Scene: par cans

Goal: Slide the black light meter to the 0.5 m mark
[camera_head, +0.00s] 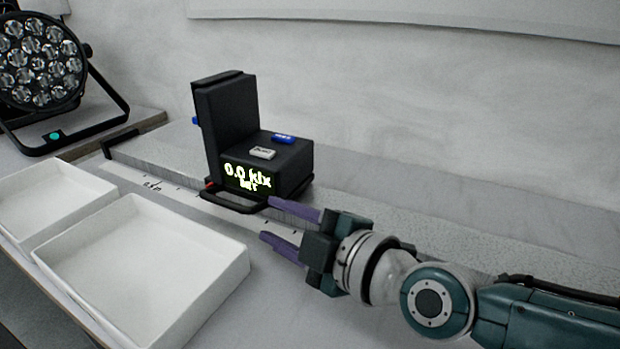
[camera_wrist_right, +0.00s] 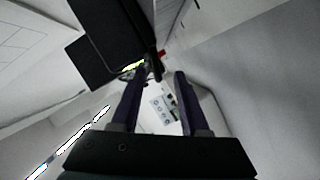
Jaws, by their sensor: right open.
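The black light meter (camera_head: 290,160) stands on the scale rail, its lit display reading 0.0 klx. It has an upright back block, a blue and a white button on top, and a black loop handle (camera_head: 236,207) low at its front. A small red part (camera_head: 209,184) is at its left base. The 0.5 m mark (camera_head: 152,186) is on the scale to the meter's left. My right gripper (camera_head: 267,220) is open, its purple fingertips just at the handle's right end. In the right wrist view the meter (camera_wrist_right: 108,35) is above the open fingers (camera_wrist_right: 163,73). My left gripper is not in view.
Two white trays, the nearer one (camera_head: 245,262) and a farther one (camera_head: 62,163), lie in front of the scale. A black end stop (camera_head: 120,139) is at the rail's left end. A multi-lens lamp (camera_head: 40,62) stands beyond it. The scale between meter and mark is clear.

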